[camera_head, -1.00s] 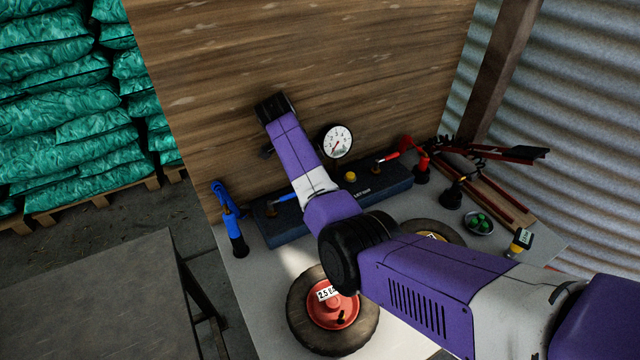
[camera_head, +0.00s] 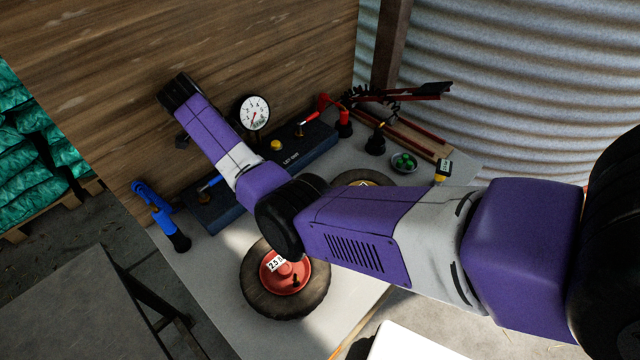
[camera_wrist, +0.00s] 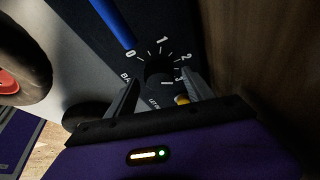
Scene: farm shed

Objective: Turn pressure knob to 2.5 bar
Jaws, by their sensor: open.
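In the head view my arm hides the knob and the gripper. The dark blue panel box (camera_head: 312,147) stands against the wooden wall. Above it is a round white gauge (camera_head: 254,112) with a red needle pointing lower left.
A tyre (camera_head: 257,297) with a red hub and a 2.5 label lies on the bench (camera_head: 215,268). A blue-handled tool (camera_head: 160,212) stands at left. A yellow button (camera_head: 277,145), red hose fitting (camera_head: 310,118) and bowl of green items (camera_head: 404,162) are to the right.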

